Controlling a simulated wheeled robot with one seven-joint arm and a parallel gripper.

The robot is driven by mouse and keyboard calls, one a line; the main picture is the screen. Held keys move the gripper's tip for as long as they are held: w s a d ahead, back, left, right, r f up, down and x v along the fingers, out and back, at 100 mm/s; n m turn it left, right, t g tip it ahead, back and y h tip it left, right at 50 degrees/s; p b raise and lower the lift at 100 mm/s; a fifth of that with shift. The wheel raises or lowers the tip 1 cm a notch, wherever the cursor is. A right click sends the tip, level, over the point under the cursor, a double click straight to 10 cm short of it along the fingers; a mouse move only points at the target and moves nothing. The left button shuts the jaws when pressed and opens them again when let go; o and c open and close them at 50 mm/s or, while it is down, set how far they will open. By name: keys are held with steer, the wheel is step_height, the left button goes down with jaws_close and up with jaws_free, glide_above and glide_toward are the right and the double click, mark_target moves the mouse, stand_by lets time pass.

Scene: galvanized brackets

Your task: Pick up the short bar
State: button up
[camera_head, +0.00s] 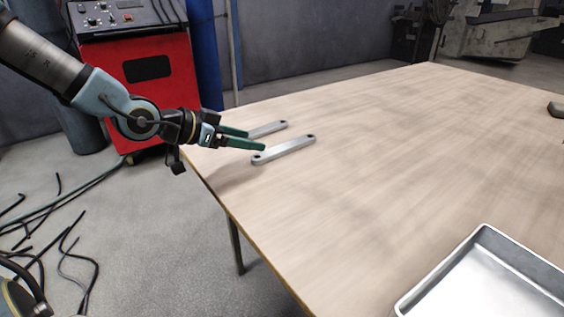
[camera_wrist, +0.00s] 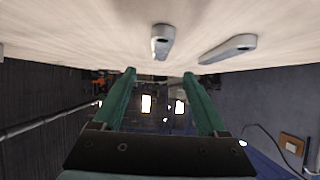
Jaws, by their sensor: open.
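Two grey metal bars with rounded, holed ends lie on the wooden table near its left edge. The nearer bar (camera_head: 285,149) shows whole in the head view. The farther bar (camera_head: 268,129) is partly hidden behind my gripper (camera_head: 255,142). I cannot tell for sure which one is the short bar. My gripper is open and empty, with its green fingers by the bars' left ends. In the wrist view, my gripper (camera_wrist: 160,73) has nothing between its fingers. One bar (camera_wrist: 162,41) shows end-on just beyond them, and another bar (camera_wrist: 230,48) lies to the right.
The wooden table (camera_head: 400,130) is mostly clear in the middle. A metal tray (camera_head: 485,285) stands at the near right. A dark object (camera_head: 556,109) lies at the right edge. A red machine (camera_head: 150,85) stands behind the arm, and cables lie on the floor.

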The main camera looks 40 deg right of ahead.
mark_target(283, 147)
steer(key=b+x, duration=0.4)
steer(key=x, duration=0.6)
steer(key=shift+f, duration=0.1)
jaws_close()
stand_by(0.5)
